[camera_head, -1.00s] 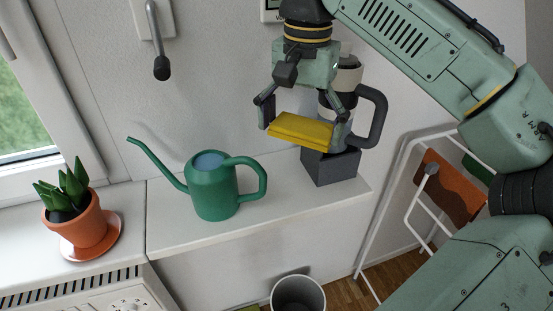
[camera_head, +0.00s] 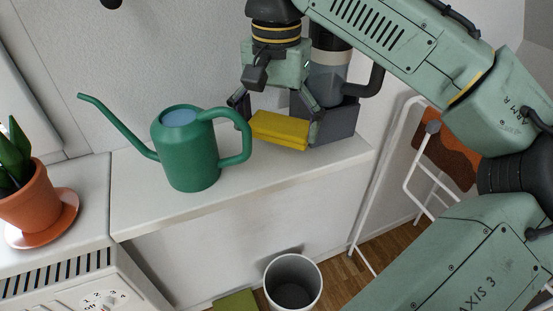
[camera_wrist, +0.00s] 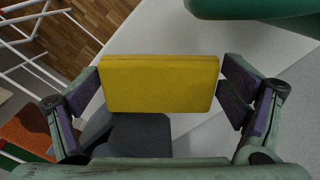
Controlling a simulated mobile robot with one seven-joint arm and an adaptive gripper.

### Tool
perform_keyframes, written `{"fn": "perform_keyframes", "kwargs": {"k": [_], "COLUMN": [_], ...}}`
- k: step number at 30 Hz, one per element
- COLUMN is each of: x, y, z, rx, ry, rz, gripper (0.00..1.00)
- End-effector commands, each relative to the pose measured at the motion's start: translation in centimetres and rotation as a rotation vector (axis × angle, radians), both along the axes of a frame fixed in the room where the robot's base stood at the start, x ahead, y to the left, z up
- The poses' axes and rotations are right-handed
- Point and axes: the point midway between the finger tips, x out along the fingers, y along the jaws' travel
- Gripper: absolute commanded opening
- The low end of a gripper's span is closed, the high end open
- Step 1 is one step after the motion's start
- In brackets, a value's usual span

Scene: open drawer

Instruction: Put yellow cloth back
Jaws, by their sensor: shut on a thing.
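The yellow cloth (camera_head: 280,130) is a folded flat block. My gripper (camera_head: 277,119) is shut on its two ends, with its fingers pointing down, over or at the right part of the white ledge (camera_head: 245,195). In the wrist view the cloth (camera_wrist: 159,83) lies level between the two fingers of my gripper (camera_wrist: 165,88). I cannot tell whether the cloth touches the ledge.
A green watering can (camera_head: 190,150) stands close left of the cloth. A dark grey box (camera_head: 341,121) with a grey-black container (camera_head: 328,70) is right behind. A potted plant (camera_head: 28,203) stands far left. A bin (camera_head: 293,281) is on the floor below.

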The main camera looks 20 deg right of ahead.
Motion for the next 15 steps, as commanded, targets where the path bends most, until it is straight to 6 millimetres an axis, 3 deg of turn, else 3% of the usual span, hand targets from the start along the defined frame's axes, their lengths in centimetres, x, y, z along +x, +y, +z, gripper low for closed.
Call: {"fn": "perform_keyframes", "kwargs": {"k": [5,12,15], "x": [0.0,0.0,0.0], "y": [0.0,-0.1,0.0], "z": [-1.0,-4.2,-4.5], "rx": [0.000,-0.002,-0.001], "ry": [0.000,0.001,0.000], "rz": [0.000,-0.003,-0.001], "gripper": [0.69,0.69,0.69]}}
